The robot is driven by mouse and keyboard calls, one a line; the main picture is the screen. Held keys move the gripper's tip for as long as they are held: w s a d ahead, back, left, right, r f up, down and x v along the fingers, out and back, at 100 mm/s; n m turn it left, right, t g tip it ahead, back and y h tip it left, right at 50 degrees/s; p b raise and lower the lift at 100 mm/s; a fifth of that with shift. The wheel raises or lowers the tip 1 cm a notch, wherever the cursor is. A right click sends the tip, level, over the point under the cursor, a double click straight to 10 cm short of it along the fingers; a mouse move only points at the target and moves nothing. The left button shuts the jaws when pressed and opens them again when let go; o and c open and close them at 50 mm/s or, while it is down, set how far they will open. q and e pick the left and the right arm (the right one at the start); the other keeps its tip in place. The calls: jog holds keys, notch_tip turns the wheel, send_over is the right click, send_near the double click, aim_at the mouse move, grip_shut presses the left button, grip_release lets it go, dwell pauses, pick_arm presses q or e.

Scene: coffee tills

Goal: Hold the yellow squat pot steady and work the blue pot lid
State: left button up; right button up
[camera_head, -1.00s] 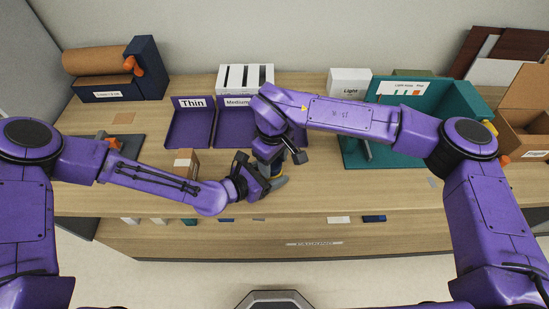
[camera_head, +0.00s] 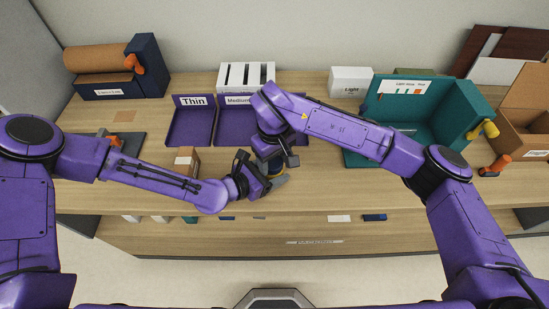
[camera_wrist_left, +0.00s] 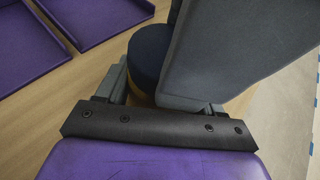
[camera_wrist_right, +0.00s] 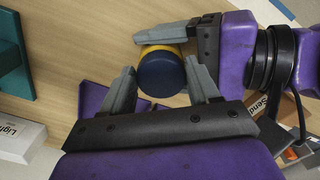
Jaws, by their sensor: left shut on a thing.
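The yellow squat pot (camera_wrist_right: 149,48) stands upright, mostly under its round dark blue lid (camera_wrist_right: 162,74). In the left wrist view the lid (camera_wrist_left: 149,55) is partly hidden by a large grey finger of my right gripper. My left gripper (camera_head: 270,178) is shut on the pot's yellow body from the side, low near the counter. My right gripper (camera_wrist_right: 160,82) is above the pot, with its fingers open on either side of the lid. In the head view, both grippers hide most of the pot and lid.
Purple trays (camera_head: 190,130) labelled Thin and Medium lie behind the grippers. A small brown box (camera_head: 186,160) is close to my left forearm. A teal stand (camera_head: 440,115) and a white box (camera_head: 350,82) are at the back right. The counter's front edge is close.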

jog(key=shift+s, duration=0.1)
jog(key=c, duration=0.4)
jog(key=o, duration=1.3)
jog(key=shift+a, duration=0.1)
grip_shut()
jog(key=shift+c, duration=0.2)
grip_release()
jog(key=shift+o, duration=1.3)
